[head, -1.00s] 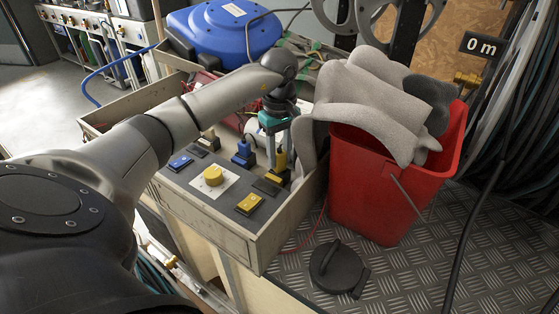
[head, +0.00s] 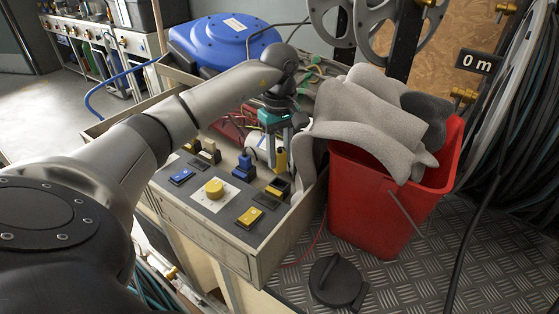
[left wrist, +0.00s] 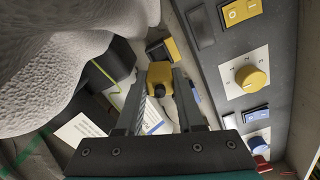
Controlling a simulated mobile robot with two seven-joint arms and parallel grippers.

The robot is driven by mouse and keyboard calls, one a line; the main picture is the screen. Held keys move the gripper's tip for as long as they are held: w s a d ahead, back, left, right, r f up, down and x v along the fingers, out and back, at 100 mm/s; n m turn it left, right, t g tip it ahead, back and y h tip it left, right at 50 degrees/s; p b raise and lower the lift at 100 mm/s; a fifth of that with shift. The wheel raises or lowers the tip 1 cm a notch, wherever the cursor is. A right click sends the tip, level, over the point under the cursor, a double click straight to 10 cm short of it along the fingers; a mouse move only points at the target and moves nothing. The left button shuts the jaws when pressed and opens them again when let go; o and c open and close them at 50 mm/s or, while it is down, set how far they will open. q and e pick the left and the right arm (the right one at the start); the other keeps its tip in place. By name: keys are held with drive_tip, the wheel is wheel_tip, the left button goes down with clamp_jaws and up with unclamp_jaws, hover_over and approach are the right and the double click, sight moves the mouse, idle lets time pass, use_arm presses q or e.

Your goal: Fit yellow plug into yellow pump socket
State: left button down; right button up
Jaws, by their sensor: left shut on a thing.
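My left gripper (head: 279,148) is shut on the yellow plug (head: 281,161) and holds it upright at the panel's back right corner. The yellow pump socket (head: 278,189), black with yellow, sits on the grey panel just below the plug in the head view. Plug and socket look apart. In the left wrist view the yellow plug (left wrist: 160,74) is between the fingertips, and the socket (left wrist: 173,49) shows just beyond it. The plug's lower end is hard to make out. My right gripper is not in view.
A blue plug (head: 246,164) stands close left of the gripper, by the yellow knob (head: 214,188) and yellow switch (head: 250,216). Grey cloth (head: 365,120) hangs from a red bucket (head: 375,205) close on the right. The wooden box wall (head: 290,232) edges the panel.

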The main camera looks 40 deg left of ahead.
sight(280, 152)
use_arm(q)
wheel_tip(280, 152, up, 8)
drive_tip(key=shift+p, duration=1.2)
drive_tip(key=shift+r+m+p, duration=0.6)
drive_tip(key=shift+r+p, duration=0.9)
drive_tip(key=shift+r, duration=1.85)
wheel_tip(280, 152, down, 10)
drive_tip(key=m, duration=0.9)
drive_tip(key=shift+w+r+m, duration=0.1)
drive_tip(key=shift+r+m, duration=0.1)
drive_tip(key=shift+m, duration=0.2)
wheel_tip(280, 152, down, 2)
drive_tip(key=shift+f+m, duration=0.1)
drive_tip(key=shift+m, duration=1.1)
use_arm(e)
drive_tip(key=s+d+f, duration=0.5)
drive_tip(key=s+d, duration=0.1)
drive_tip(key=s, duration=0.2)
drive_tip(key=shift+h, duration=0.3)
